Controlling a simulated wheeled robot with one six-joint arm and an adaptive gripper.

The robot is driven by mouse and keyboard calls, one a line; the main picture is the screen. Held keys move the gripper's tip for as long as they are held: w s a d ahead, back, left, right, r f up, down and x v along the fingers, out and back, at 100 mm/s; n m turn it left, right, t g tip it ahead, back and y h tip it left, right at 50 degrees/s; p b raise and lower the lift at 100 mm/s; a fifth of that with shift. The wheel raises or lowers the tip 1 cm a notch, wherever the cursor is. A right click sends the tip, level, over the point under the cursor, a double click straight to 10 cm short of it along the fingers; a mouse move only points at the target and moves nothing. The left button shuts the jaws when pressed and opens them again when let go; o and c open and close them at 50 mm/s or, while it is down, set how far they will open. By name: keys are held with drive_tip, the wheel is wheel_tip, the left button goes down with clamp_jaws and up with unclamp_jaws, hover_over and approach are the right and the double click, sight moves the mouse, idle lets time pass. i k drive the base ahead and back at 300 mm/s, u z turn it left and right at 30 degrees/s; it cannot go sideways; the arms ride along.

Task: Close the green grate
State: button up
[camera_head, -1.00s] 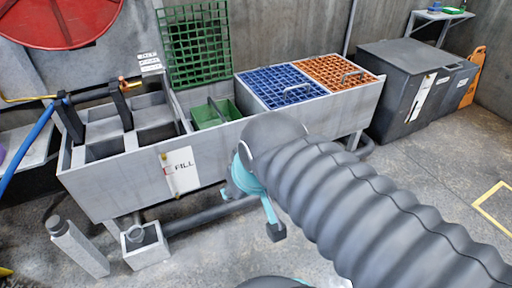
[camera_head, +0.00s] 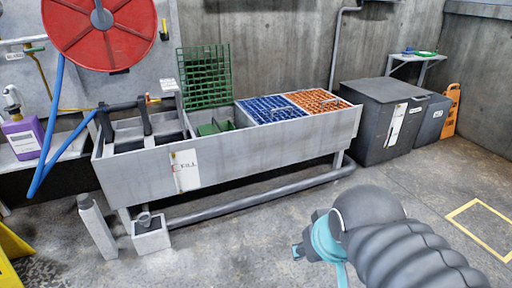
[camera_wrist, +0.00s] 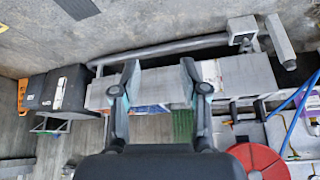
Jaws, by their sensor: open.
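The green grate (camera_head: 204,77) stands open and upright at the back edge of the grey trough (camera_head: 235,158). The green compartment (camera_head: 213,127) below it is uncovered. In the wrist view the green grate (camera_wrist: 183,124) is small, partly hidden behind a finger. My gripper (camera_wrist: 159,72) is open and empty, with its two fingers apart. In the head view my gripper (camera_head: 299,251) is low over the floor at the front right of the trough, well away from the grate and not touching it.
Blue (camera_head: 270,108) and orange (camera_head: 316,100) grates lie flat on the trough, right of the green compartment. A dark bin (camera_head: 380,120) stands farther right. A pipe (camera_head: 255,199) runs low along the trough's front. Floor in front is mostly clear.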

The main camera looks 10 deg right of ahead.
sight(203, 52)
drive_tip(key=z, duration=0.05)
drive_tip(key=i, duration=1.55)
drive_tip(key=u, duration=0.15)
